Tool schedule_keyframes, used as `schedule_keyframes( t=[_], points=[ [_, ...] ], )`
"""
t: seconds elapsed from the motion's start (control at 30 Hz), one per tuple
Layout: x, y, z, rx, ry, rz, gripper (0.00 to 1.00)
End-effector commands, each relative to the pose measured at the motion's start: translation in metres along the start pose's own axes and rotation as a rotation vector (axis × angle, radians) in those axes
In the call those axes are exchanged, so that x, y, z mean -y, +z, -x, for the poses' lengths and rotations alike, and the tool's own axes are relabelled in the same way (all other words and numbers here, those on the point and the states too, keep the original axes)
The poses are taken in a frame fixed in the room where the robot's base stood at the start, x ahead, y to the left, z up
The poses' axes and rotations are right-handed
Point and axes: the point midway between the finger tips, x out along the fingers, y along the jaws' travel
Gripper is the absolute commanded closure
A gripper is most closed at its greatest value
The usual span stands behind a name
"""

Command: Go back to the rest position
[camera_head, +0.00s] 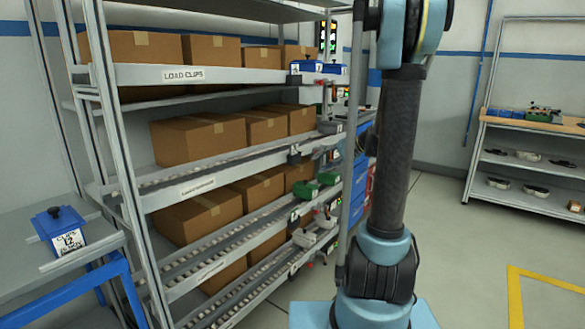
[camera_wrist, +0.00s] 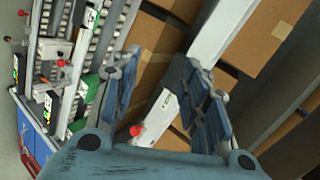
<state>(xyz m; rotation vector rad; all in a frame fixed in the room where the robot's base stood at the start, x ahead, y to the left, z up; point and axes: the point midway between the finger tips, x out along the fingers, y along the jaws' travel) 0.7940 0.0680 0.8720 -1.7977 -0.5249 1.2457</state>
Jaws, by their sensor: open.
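My gripper (camera_wrist: 162,98) shows in the wrist view with its two blue jointed fingers spread apart and nothing between them. Behind the fingers are the pale rails of the rack and brown cardboard boxes (camera_wrist: 262,35). In the head view my arm stands upright at right of centre, and its upper end leaves the top of the picture, so the gripper is not visible there. The rack (camera_head: 120,180) stands left of my arm, with rows of cardboard boxes (camera_head: 198,137) on its sloped levels. One rail carries a "LOAD CLIPS" label (camera_head: 183,76).
A blue container with a "CLIPS" label (camera_head: 60,228) sits on a grey table (camera_head: 25,275) at left. A shelf unit (camera_head: 520,180) with parts stands at far right. Grey floor is open right of my arm, with a yellow marking (camera_head: 515,300).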

Motion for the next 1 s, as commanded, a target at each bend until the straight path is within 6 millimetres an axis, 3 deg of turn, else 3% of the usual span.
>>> schedule_keyframes(
  t=[0.03,0.47,1.0],
  points=[
    [0.001,0.015,0.003,0.010,0.030,0.013,0.59],
    [-0.021,0.123,0.036,0.071,0.293,0.126,0.59],
    [-0.089,0.241,0.089,0.130,0.619,0.283,0.59]
  ],
)
